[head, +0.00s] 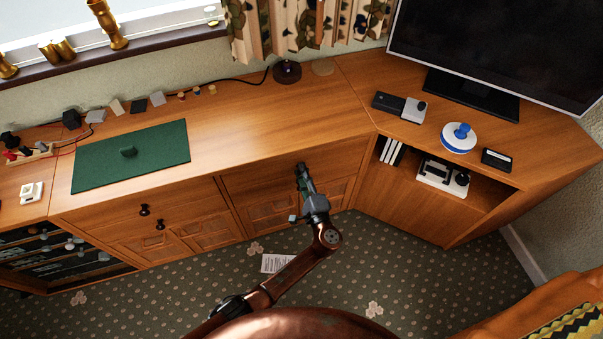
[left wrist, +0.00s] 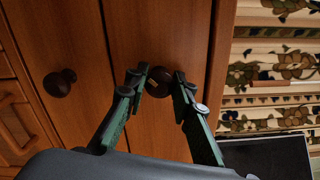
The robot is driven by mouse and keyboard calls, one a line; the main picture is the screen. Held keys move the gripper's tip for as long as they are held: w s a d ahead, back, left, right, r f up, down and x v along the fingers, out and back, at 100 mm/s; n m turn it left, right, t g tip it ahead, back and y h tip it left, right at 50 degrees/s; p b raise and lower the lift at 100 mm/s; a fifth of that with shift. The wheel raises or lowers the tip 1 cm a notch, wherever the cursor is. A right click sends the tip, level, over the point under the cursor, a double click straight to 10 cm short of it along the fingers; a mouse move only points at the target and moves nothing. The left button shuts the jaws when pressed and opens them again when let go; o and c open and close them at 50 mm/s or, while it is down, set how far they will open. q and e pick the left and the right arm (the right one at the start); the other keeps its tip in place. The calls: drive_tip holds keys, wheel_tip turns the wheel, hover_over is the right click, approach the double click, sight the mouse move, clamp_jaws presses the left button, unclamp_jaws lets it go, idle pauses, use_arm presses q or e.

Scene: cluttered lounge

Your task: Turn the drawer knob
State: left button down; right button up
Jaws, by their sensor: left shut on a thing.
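My left gripper (head: 304,178) reaches the upper drawer front (head: 270,182) of the long wooden cabinet, right of the middle. In the left wrist view its two green-sided fingers (left wrist: 162,80) are closed on a round dark drawer knob (left wrist: 159,86), one finger on each side. The gripper hides most of this knob in the head view. A second dark knob (left wrist: 60,82) sits free to the left in the left wrist view. My right gripper is not in view.
Two other dark knobs, one upper (head: 144,210) and one lower (head: 160,226), stick out further left. A green mat (head: 130,157) and small gadgets lie on the cabinet top. A blue and white round object (head: 459,138) stands near the television (head: 505,45). A paper (head: 277,263) lies on the carpet.

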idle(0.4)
use_arm(q)
drive_tip(key=c, duration=1.6)
unclamp_jaws()
drive_tip(key=v, duration=1.2)
